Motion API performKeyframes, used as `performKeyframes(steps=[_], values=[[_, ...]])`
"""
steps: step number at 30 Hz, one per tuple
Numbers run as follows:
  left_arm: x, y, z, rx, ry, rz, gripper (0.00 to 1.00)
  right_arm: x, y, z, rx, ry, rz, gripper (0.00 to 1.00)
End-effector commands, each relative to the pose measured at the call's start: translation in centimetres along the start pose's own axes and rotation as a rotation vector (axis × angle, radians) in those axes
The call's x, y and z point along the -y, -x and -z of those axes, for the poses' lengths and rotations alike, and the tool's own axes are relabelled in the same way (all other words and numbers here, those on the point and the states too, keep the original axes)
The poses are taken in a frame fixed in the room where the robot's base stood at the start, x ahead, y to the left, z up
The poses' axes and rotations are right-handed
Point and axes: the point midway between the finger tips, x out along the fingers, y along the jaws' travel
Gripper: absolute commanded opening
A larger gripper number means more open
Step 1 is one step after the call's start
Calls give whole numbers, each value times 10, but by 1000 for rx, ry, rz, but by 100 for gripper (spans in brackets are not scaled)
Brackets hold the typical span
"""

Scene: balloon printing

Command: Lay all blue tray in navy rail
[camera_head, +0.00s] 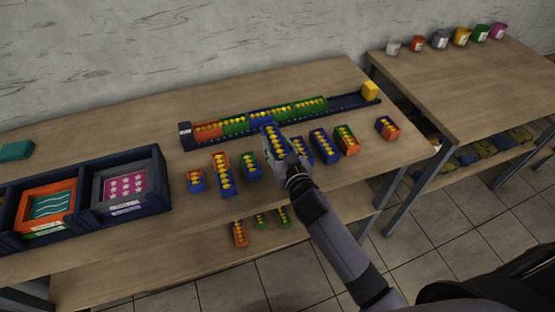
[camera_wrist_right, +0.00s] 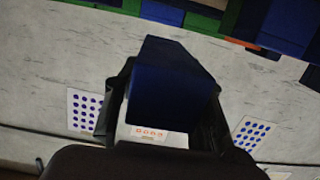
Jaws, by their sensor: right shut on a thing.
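The navy rail (camera_head: 352,103) lies along the back of the table and holds orange, green and blue trays with yellow contents; its right part is empty. A blue tray stands in the rail (camera_head: 262,117). My right gripper (camera_head: 286,162) is shut on a blue tray (camera_head: 272,138), held tilted just in front of the rail's middle; whether it touches is unclear. The held tray fills the middle of the right wrist view (camera_wrist_right: 172,82). Blue-looking trays (camera_head: 321,145) stand on the table right of my gripper, one partly hidden by it. My left gripper is not in view.
Other small trays stand in front of the rail, including an orange one (camera_head: 221,170) and a green one (camera_head: 346,138). A yellow block (camera_head: 370,89) sits at the rail's right end. A dark crate (camera_head: 155,165) with stamped panels stands left. Colored cups (camera_head: 440,39) are on the right table.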

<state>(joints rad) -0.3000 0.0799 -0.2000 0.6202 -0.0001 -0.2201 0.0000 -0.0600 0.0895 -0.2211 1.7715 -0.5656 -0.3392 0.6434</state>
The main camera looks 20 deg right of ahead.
Motion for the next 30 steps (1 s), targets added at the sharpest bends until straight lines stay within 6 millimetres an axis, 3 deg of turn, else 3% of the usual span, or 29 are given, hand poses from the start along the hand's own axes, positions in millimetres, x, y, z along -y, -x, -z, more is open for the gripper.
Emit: performKeyframes(steps=[14, 27, 28, 30], values=[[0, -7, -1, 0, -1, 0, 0, 0, -8, -56, 1, -2, 0, 8], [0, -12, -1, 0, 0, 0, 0, 0, -10, -63, -1, 0, 1, 8], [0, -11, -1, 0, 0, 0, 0, 0, -9, -63, -1, 0, 1, 38], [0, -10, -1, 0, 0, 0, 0, 0, -9, -62, -1, 0, 1, 42]])
